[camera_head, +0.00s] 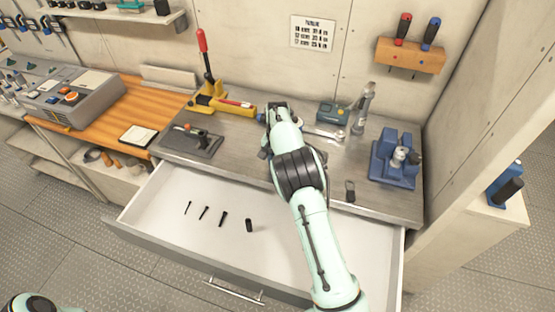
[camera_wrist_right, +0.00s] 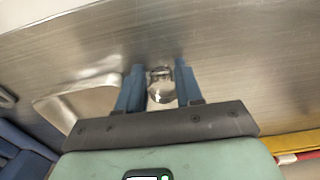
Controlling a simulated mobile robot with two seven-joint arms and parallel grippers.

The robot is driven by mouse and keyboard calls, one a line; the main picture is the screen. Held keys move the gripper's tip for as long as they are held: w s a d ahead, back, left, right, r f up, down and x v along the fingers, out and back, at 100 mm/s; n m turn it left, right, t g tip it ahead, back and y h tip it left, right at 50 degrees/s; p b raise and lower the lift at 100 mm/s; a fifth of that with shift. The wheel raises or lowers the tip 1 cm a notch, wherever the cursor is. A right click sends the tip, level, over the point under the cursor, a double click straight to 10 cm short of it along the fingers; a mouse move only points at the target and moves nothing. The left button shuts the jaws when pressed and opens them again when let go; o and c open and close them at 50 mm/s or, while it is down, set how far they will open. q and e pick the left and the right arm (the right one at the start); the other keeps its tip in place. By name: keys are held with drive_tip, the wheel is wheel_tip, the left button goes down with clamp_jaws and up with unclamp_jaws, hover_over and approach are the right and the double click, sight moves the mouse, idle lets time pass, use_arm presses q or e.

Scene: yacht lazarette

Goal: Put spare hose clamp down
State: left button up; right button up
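A small shiny metal ring, apparently the spare hose clamp (camera_wrist_right: 161,86), sits between the two blue fingers of my right gripper (camera_wrist_right: 160,84) in the right wrist view. Both fingers appear to touch its sides. The brushed metal worktop (camera_wrist_right: 240,45) lies behind it; I cannot tell whether the clamp touches it. In the head view my right gripper (camera_head: 277,106) is over the middle of the worktop (camera_head: 240,135), and the hand hides the clamp. My left gripper is out of view.
An open white drawer (camera_head: 165,215) below holds several small dark parts. A yellow tool with a red-handled lever (camera_head: 207,98) stands left of my gripper. A wrench (camera_head: 325,134), a metal post (camera_head: 361,110) and a blue vise (camera_head: 396,160) are to the right.

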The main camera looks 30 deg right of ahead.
wheel_tip(320, 180, up, 12)
drive_tip(key=shift+r, duration=0.2)
idle(0.5)
idle(0.4)
